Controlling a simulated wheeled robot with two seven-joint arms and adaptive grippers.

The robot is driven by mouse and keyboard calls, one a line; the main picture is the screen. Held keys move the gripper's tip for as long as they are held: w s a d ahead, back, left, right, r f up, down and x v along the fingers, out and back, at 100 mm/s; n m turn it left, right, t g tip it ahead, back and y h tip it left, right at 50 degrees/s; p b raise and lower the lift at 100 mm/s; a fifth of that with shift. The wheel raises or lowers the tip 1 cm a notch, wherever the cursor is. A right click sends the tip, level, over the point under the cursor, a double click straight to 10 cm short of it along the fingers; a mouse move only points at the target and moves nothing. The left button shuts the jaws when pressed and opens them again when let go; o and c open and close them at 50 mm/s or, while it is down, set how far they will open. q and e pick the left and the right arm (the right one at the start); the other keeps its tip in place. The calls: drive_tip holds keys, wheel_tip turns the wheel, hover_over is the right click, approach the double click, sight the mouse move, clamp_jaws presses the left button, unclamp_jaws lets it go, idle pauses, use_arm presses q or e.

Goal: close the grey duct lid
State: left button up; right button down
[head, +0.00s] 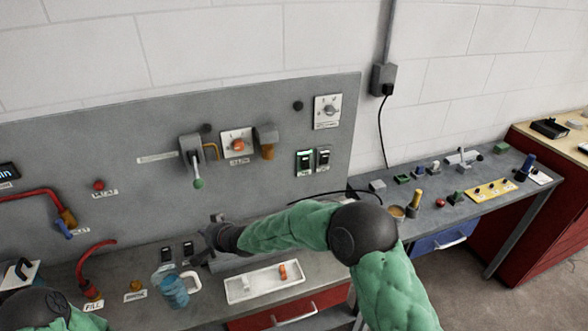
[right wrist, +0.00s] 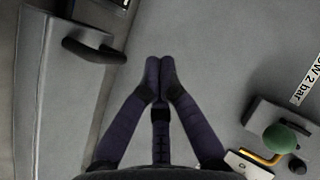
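The grey duct lid (right wrist: 60,90) is a long pale grey strip down the left side of the right wrist view, with a dark bar handle (right wrist: 95,48) standing out from its edge. In the head view a grey duct surface (head: 232,263) shows on the bench behind the white tray, partly covered by my right arm. I cannot tell how far open the lid is. My right gripper (right wrist: 160,68) has its fingertips together with nothing visible between them. The tips are beside the handle, to its right in the wrist view, apart from it. My left gripper is out of view.
A lever with a green knob (head: 197,183) sticks out of the back panel (head: 110,135) above my right gripper. The white tray (head: 262,282) with small parts lies in front of the duct. A blue jug (head: 174,291) stands left of the tray.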

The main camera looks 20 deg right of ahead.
sight(209, 255)
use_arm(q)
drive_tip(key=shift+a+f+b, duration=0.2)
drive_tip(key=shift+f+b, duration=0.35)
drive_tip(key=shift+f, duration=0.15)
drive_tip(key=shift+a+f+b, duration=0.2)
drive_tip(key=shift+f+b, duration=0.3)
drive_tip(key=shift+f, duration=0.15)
use_arm(e)
drive_tip(key=shift+a+f, duration=0.3)
drive_tip(key=shift+f, duration=0.65)
drive_tip(key=shift+a+f, duration=0.25)
drive_tip(key=shift+f, duration=0.7)
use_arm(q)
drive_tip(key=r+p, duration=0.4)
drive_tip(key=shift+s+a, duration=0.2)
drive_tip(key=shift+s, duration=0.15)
use_arm(e)
drive_tip(key=s+a+r, duration=0.2)
drive_tip(key=s+r, duration=0.5)
drive_tip(key=r, duration=0.3)
drive_tip(key=shift+s+r, duration=0.25)
drive_tip(key=shift+r, duration=0.05)
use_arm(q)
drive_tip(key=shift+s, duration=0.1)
use_arm(e)
drive_tip(key=shift+f, duration=0.1)
